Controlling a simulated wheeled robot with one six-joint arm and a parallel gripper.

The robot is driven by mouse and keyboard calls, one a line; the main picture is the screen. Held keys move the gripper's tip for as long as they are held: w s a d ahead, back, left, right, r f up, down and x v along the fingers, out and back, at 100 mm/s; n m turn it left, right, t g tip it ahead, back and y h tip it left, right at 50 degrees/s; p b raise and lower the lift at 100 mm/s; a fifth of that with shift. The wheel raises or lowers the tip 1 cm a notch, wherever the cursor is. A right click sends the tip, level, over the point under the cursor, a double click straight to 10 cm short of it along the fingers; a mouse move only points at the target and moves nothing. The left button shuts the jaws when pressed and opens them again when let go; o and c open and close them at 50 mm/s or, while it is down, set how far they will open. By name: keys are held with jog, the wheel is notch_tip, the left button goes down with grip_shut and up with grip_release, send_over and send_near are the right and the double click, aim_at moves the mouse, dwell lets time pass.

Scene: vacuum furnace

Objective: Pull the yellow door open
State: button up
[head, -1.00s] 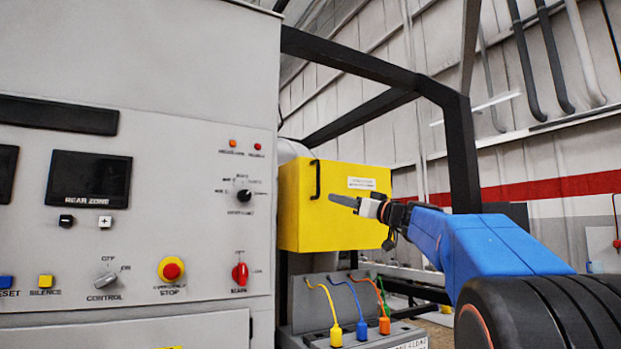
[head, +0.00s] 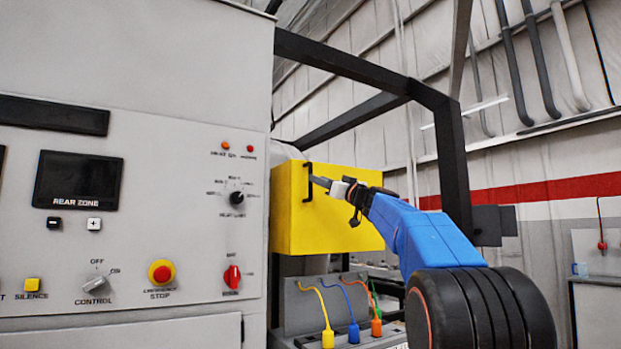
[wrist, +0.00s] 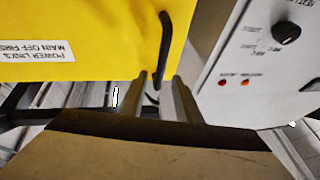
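The yellow door (head: 335,222) is the front of a yellow box right of the grey control panel, and it looks shut. Its black bar handle (head: 307,182) stands upright near the door's left edge. My gripper (head: 320,182) is just right of the handle in the head view, pointing at it. In the wrist view the yellow door (wrist: 85,40) fills the upper left and the handle (wrist: 164,50) lies ahead of my gripper (wrist: 159,84). The two fingers are apart with a gap between them, and nothing is held. I cannot tell whether the fingertips touch the handle.
The grey control panel (head: 150,150) with knobs and buttons stands close at left of the door. A black frame beam (head: 452,160) rises behind my arm. Yellow, blue and orange cable plugs (head: 353,333) sit below the box.

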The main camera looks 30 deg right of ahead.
jog(key=shift+x, duration=2.95)
jog(key=shift+c, duration=0.3)
grip_shut()
